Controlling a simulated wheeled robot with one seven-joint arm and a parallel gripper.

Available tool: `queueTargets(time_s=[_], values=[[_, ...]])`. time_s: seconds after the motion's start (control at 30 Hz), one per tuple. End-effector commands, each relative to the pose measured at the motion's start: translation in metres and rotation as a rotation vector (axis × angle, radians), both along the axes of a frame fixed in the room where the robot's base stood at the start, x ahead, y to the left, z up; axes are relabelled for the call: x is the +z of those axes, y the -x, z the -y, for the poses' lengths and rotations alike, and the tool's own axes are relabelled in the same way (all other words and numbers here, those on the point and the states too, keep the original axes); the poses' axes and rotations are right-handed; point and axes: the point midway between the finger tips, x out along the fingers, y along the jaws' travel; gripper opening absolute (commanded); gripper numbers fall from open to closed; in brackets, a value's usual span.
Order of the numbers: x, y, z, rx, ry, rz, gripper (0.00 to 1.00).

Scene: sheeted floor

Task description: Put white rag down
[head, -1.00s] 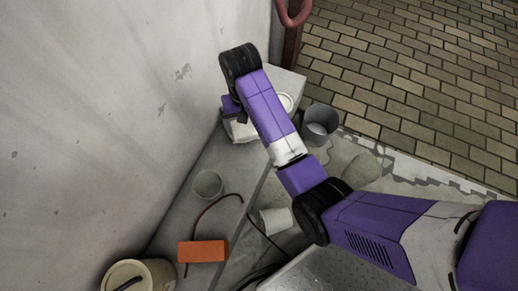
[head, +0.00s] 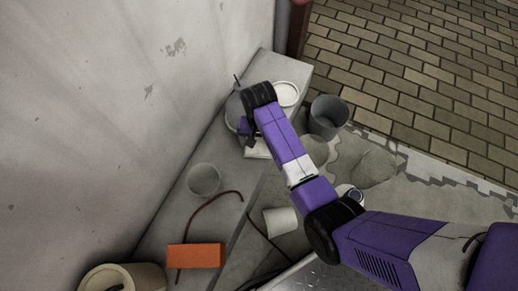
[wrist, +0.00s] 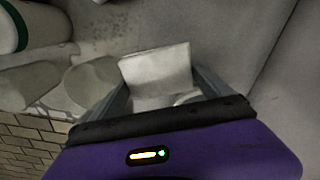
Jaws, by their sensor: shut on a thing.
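The white rag (wrist: 157,68) is a pale, flat, squarish piece between the fingers of my gripper (wrist: 162,88) in the wrist view. My gripper is shut on it. In the head view, a pale edge of the rag (head: 258,150) shows beneath my gripper (head: 247,137), over the grey ledge (head: 170,210) by the wall. My wrist hides most of the rag there. I cannot tell whether the rag touches the ledge.
A white round lid (head: 286,94) lies on the ledge's far end. A grey bucket (head: 328,117) stands to its right. A pale cup (head: 203,179), a dark red hose (head: 208,211) and an orange brick (head: 196,256) are nearer. A white pot (head: 280,221) lies beside the ledge.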

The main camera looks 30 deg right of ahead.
Motion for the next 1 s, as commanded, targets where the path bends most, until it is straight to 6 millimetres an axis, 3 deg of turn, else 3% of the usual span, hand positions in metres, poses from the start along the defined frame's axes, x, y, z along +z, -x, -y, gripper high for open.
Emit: queueTargets(time_s=[0.17,0.43,0.87,0.9,1.0], values=[[-0.011,0.000,0.000,0.000,0.000,0.001,0.46],[-0.048,0.000,0.000,0.001,-0.001,-0.001,0.46],[-0.052,0.000,0.000,0.001,0.000,0.001,0.46],[-0.051,0.000,0.000,0.001,0.000,0.001,0.98],[-0.051,0.000,0.000,0.001,0.000,0.001,1.00]])
